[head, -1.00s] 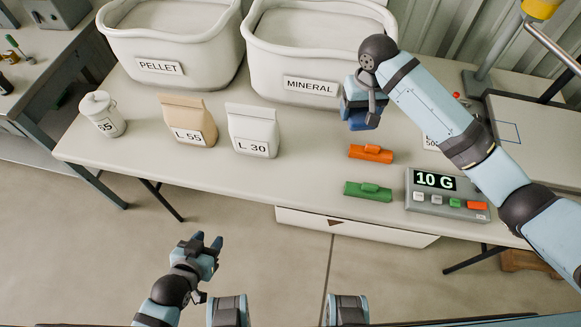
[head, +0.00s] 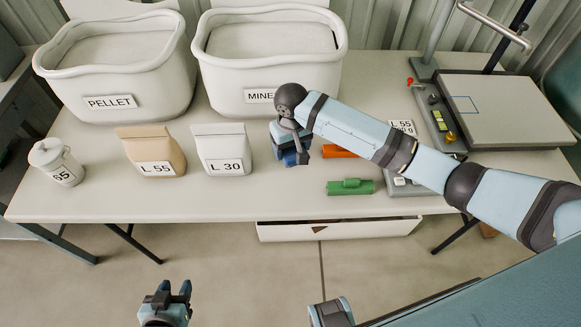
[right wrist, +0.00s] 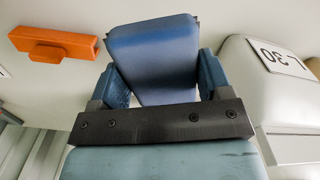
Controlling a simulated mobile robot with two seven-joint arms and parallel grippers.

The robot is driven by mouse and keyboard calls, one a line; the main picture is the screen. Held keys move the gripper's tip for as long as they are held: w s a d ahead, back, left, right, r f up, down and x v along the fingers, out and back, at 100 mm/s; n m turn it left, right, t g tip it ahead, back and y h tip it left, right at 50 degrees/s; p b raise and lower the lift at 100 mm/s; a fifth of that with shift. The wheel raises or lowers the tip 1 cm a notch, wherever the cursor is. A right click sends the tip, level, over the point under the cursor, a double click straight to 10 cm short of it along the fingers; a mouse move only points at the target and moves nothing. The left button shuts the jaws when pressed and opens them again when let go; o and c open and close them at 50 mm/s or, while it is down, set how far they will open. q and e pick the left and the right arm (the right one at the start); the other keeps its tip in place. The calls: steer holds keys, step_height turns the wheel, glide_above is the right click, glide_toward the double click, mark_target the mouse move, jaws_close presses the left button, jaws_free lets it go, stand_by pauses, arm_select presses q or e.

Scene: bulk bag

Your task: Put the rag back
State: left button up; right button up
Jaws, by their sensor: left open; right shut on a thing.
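A blue piece, which looks like the rag (right wrist: 152,60), is a flat slab between the fingers of my right gripper (right wrist: 165,85) in the right wrist view. My right gripper (head: 291,152) is shut on it. In the head view it is low over the table, between the white L 30 bag (head: 220,145) and the orange block (head: 340,151). Whether the blue piece touches the table cannot be told. My left gripper (head: 172,290) is open and empty, in front of the table near the bottom of the head view.
The PELLET tub (head: 110,82) and MINERAL tub (head: 268,77) stand at the back. A brown L 55 bag (head: 150,145) and white canister (head: 57,162) are at left. A green block (head: 350,187) lies near the front edge. A platform scale (head: 500,110) stands at right.

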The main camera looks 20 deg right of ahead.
mark_target(291, 173)
step_height(291, 173, down, 9)
steer(key=shift+f, duration=0.2)
stand_by(0.4)
steer(key=o, duration=0.9)
steer(key=shift+f, duration=0.15)
